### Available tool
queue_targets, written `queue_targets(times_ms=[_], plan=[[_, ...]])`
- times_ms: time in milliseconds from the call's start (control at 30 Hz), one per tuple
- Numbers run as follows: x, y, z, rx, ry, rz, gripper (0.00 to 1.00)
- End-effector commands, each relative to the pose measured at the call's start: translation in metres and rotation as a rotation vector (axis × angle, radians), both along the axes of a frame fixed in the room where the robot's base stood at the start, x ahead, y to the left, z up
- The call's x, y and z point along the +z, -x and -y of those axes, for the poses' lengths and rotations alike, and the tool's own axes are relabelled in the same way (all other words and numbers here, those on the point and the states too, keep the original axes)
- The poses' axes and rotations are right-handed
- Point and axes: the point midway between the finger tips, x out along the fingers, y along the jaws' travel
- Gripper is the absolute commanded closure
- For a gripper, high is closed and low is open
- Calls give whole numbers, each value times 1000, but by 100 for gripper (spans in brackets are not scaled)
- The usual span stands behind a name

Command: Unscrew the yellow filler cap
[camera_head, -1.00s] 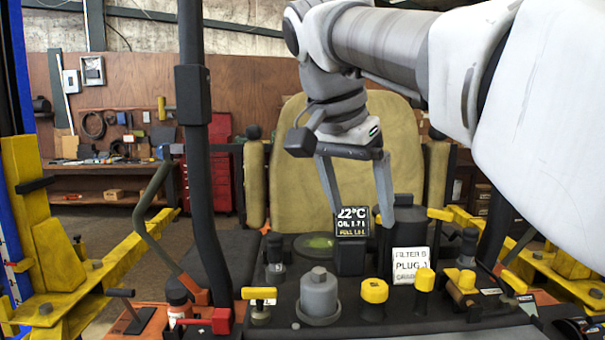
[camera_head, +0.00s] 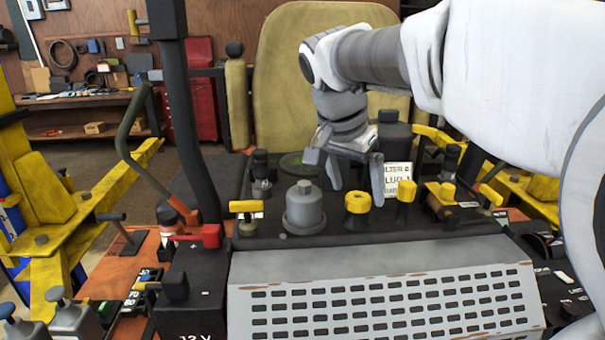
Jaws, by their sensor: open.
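The round yellow filler cap (camera_head: 357,203) sits upright on a short dark neck on the black deck, right of a grey canister. A second, narrower yellow cap (camera_head: 406,191) stands to its right. My gripper (camera_head: 357,195) points down with its fingers apart and nothing between them that I can see held. Its fingertips appear to either side of the filler cap, the left one above and left, the right one close on its right. I cannot tell from this view whether the fingers are behind the cap or touching it.
A grey canister (camera_head: 305,208) stands close on the left. A yellow T-handle (camera_head: 243,207) is farther left. A white label card (camera_head: 397,175) is just behind. A yellow-handled valve (camera_head: 440,193) is at right. The grey slotted panel (camera_head: 385,290) lies in front.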

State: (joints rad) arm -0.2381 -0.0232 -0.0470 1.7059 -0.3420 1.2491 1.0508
Motion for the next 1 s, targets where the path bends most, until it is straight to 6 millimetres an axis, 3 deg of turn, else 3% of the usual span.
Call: queue_targets(times_ms=[200,500,1000], plan=[[-15,-4,5,0,1,-1,9],[-17,-5,5,0,0,0,9],[-17,-5,5,0,0,0,99]])
